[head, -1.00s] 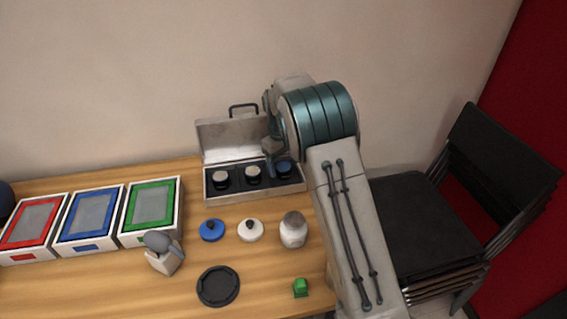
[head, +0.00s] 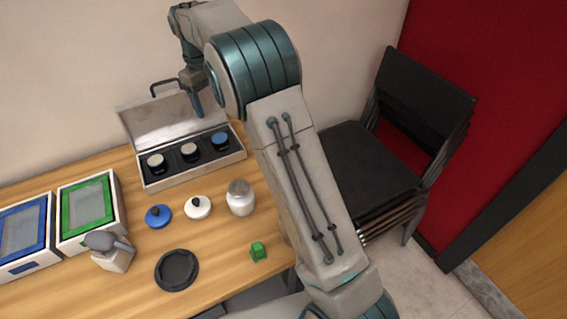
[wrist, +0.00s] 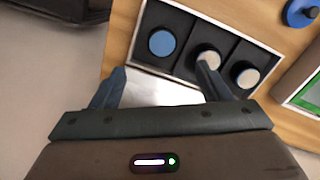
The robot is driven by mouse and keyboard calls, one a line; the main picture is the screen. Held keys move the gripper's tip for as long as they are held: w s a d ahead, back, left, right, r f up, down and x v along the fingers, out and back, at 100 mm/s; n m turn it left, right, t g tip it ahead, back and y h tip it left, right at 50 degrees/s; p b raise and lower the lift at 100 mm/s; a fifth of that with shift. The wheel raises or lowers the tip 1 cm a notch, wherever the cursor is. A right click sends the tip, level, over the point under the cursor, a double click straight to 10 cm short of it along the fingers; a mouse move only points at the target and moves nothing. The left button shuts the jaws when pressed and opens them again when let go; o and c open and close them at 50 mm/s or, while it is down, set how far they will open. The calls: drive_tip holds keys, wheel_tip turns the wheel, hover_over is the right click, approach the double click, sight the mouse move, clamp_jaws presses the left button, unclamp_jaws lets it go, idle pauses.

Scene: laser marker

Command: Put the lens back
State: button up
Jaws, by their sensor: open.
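The open metal case (head: 203,171) stands at the back of the table with its lid raised. Three dark lenses sit in its slots: a pale-topped lens (head: 157,163) at left, another pale-topped lens (head: 190,152) in the middle and a blue-topped lens (head: 220,140) at right. In the wrist view the blue-topped lens (wrist: 162,43) lies beyond the fingertips, seated in its slot. My gripper (head: 196,104) is open and empty, raised above the case. In the wrist view the gripper (wrist: 162,72) has its fingers wide apart, one overlapping the middle lens in the picture.
A blue lid (head: 158,216), a white lid (head: 198,207) and a jar (head: 240,198) stand in front of the case. A black round dish (head: 177,270), a green block (head: 258,251) and framed trays (head: 90,205) are nearby. Stacked chairs (head: 375,160) stand right of the table.

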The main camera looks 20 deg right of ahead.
drive_tip(key=s+d+r+m+t+y, duration=0.1)
drive_tip(key=s+d+r+m, duration=0.2)
drive_tip(key=s, duration=0.4)
drive_tip(key=s+d+r+m, duration=0.1)
drive_tip(key=s+d+r, duration=0.2)
drive_tip(key=s+d, duration=0.35)
drive_tip(key=s+d+f+m+t, duration=0.1)
drive_tip(key=s+d+f, duration=0.1)
drive_tip(key=s, duration=0.8)
drive_tip(key=s+d+f+m+t, duration=0.1)
drive_tip(key=s+f+m, duration=0.1)
drive_tip(key=s, duration=0.8)
drive_tip(key=shift+s+d+f, duration=0.35)
drive_tip(key=shift+f, duration=0.3)
